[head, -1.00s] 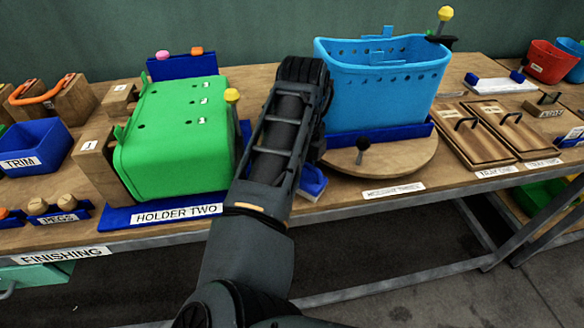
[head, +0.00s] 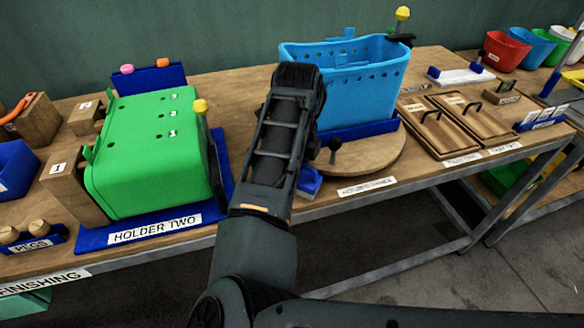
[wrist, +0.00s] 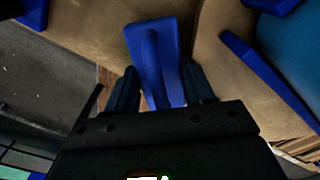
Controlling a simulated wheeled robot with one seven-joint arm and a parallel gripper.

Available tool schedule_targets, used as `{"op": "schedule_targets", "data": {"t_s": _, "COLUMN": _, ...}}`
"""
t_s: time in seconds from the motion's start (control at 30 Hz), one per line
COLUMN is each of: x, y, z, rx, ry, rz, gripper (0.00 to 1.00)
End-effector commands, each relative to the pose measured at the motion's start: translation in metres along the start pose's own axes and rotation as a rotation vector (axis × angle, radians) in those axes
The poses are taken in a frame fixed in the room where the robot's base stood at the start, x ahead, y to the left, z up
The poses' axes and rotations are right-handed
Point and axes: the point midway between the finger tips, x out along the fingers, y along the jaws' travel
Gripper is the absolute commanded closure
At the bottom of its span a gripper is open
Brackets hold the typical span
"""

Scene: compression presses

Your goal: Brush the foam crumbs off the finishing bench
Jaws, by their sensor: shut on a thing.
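The finishing bench (head: 235,85) is a long wooden top with a "FINISHING" label at its front left edge. In the wrist view my gripper (wrist: 163,90) has a dark finger on each side of a blue piece (wrist: 150,48) with a raised ridge, and is shut on it. The blue piece sits at or just above the wood; I cannot tell whether it touches. In the head view part of a blue piece (head: 309,181) shows beside my arm, near the bench's front edge, while my arm hides the fingers. I cannot make out any foam crumbs.
A green tub (head: 145,150) lies in the blue "HOLDER TWO" stand, left of my arm. A blue perforated tub (head: 360,95) stands on a round wooden turntable (head: 385,155) to the right. Lidded wooden trays (head: 470,125) lie further right. Bare wood shows behind my arm.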

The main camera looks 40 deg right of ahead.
Motion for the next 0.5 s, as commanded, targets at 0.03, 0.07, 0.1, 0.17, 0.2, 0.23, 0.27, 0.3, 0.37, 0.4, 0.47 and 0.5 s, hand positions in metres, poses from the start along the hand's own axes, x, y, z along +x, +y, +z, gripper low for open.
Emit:
{"op": "schedule_targets", "data": {"t_s": 0.03, "x": 0.002, "y": -0.003, "z": -0.004, "rx": 0.010, "ry": 0.005, "rz": -0.008, "gripper": 0.76}}
{"op": "schedule_targets", "data": {"t_s": 0.07, "x": 0.002, "y": -0.003, "z": -0.003, "rx": 0.010, "ry": 0.005, "rz": -0.008, "gripper": 0.76}}
{"op": "schedule_targets", "data": {"t_s": 0.1, "x": 0.002, "y": -0.002, "z": -0.002, "rx": 0.010, "ry": 0.005, "rz": -0.008, "gripper": 0.76}}
{"op": "schedule_targets", "data": {"t_s": 0.17, "x": 0.002, "y": 0.001, "z": 0.001, "rx": 0.010, "ry": 0.004, "rz": -0.009, "gripper": 0.76}}
{"op": "schedule_targets", "data": {"t_s": 0.2, "x": 0.002, "y": 0.003, "z": 0.004, "rx": 0.010, "ry": 0.004, "rz": -0.008, "gripper": 0.76}}
{"op": "schedule_targets", "data": {"t_s": 0.23, "x": 0.002, "y": 0.005, "z": 0.006, "rx": 0.009, "ry": 0.003, "rz": -0.008, "gripper": 0.76}}
{"op": "schedule_targets", "data": {"t_s": 0.27, "x": 0.001, "y": 0.007, "z": 0.008, "rx": 0.007, "ry": 0.003, "rz": -0.008, "gripper": 0.76}}
{"op": "schedule_targets", "data": {"t_s": 0.3, "x": 0.001, "y": 0.010, "z": 0.011, "rx": 0.006, "ry": 0.003, "rz": -0.007, "gripper": 0.76}}
{"op": "schedule_targets", "data": {"t_s": 0.37, "x": 0.001, "y": 0.014, "z": 0.014, "rx": 0.006, "ry": 0.002, "rz": -0.007, "gripper": 0.76}}
{"op": "schedule_targets", "data": {"t_s": 0.4, "x": 0.000, "y": 0.016, "z": 0.017, "rx": 0.006, "ry": 0.002, "rz": -0.006, "gripper": 0.76}}
{"op": "schedule_targets", "data": {"t_s": 0.47, "x": 0.000, "y": 0.019, "z": 0.020, "rx": 0.006, "ry": 0.002, "rz": -0.006, "gripper": 0.76}}
{"op": "schedule_targets", "data": {"t_s": 0.5, "x": 0.000, "y": 0.021, "z": 0.022, "rx": 0.006, "ry": 0.002, "rz": -0.006, "gripper": 0.76}}
